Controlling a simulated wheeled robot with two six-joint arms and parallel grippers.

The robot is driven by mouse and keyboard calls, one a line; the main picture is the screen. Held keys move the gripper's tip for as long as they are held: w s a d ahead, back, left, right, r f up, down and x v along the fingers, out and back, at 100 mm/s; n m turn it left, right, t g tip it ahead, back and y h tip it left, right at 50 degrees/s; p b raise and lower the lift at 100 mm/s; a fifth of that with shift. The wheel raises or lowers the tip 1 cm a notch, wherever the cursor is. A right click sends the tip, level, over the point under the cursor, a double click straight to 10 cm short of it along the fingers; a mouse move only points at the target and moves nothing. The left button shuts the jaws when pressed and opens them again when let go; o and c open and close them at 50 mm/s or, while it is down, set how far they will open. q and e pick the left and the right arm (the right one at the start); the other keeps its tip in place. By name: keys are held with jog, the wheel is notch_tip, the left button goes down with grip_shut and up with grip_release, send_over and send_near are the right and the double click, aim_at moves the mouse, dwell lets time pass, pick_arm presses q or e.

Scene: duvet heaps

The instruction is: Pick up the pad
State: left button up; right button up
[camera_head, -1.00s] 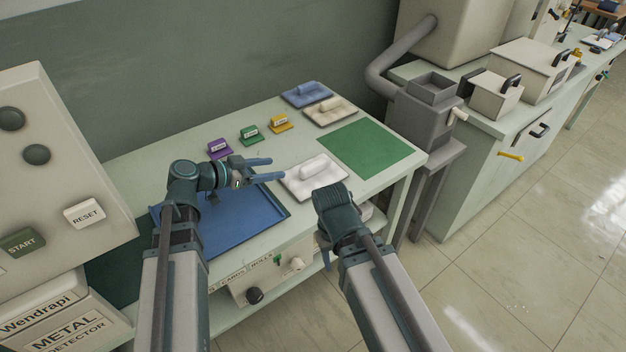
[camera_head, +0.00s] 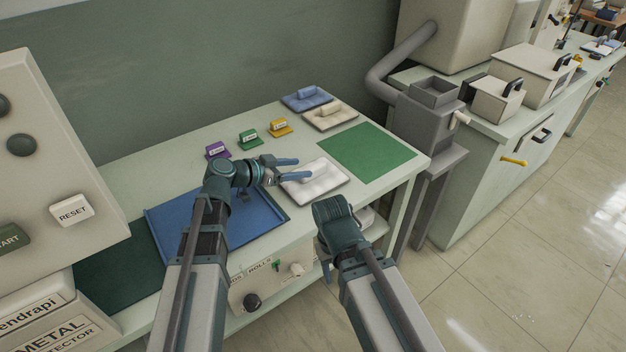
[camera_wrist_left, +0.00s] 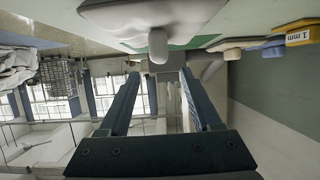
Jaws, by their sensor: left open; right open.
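A white pad (camera_head: 325,184) with a rounded grip on top lies on the pale bench, right of the blue tray. Its grip (camera_wrist_left: 158,46) also shows at the top of the left wrist view, with its flat body (camera_wrist_left: 150,18) above it in the picture. My left gripper (camera_head: 298,169) is open and empty, its fingers spread at the left part of the white pad and its grip. Whether they touch it I cannot tell. My right gripper (camera_head: 330,222) is at the bench's front edge, below the pad in the picture; its fingers are mostly hidden.
A blue pad (camera_head: 304,101) and a beige pad (camera_head: 330,118) lie farther back. Purple (camera_head: 217,151), green (camera_head: 249,139) and yellow (camera_head: 281,127) label holders stand left of them. A green mat (camera_head: 368,153) lies clear to the right. A blue tray (camera_head: 168,237) lies at left.

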aim_at(311, 167)
pick_arm(q)
jog(key=x, duration=0.2)
jog(key=b+x, duration=0.1)
jog(key=x, duration=0.1)
jog(key=shift+a+f+b, duration=0.15)
jog(key=shift+f+b, duration=0.1)
jog(key=shift+b, duration=0.05)
jog(key=shift+w+d+f, duration=0.1)
jog(key=shift+w+d, duration=0.15)
jog(key=shift+d, duration=0.15)
jog(key=shift+c, duration=0.3)
grip_shut()
